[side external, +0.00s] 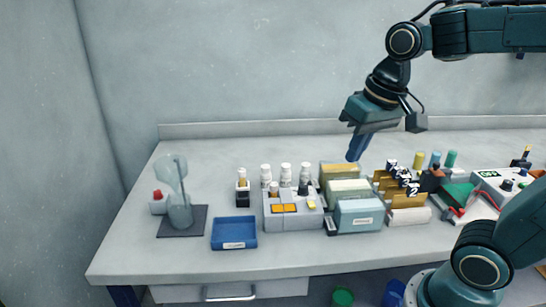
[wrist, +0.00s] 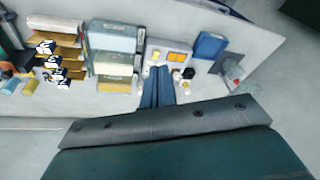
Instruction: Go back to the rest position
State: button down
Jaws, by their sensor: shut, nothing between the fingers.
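My gripper (side external: 356,148) hangs in the air above the back of the bench, over the grey-green boxes, its fingers pointing down. Its blue fingers are together with nothing between them. In the wrist view the closed fingers (wrist: 157,90) reach up the middle, in front of the grey device with orange panels (wrist: 172,53). The gripper touches nothing that I can see.
Below stand grey-green boxes (side external: 360,215), a rack with brass plates (side external: 390,188), the grey device (side external: 293,221) and white-capped bottles (side external: 286,172). A blue tray (side external: 234,246) and a glass apparatus (side external: 179,209) are left. The bench (side external: 130,252) is clear at front left.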

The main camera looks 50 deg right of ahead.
jog(key=s+a+f+n+t, duration=0.1)
jog(key=s+n+t, duration=0.1)
jog(key=s, duration=0.5)
jog(key=shift+a+f+n, duration=0.15)
jog(key=shift+f+n, duration=0.15)
jog(key=shift+n, duration=0.5)
jog(key=m+g+y, duration=0.2)
jog(key=m+g, duration=0.5)
jog(key=m, duration=0.2)
send_over(312, 205)
jog(key=w+d, duration=0.2)
jog(key=x, duration=0.3)
jog(key=shift+w+d+r, duration=0.1)
jog(key=shift+w+d, duration=0.25)
jog(key=shift+w, duration=0.05)
jog(key=x, duration=1.4)
jog(key=shift+w+d, duration=0.1)
jog(key=shift+d, duration=0.15)
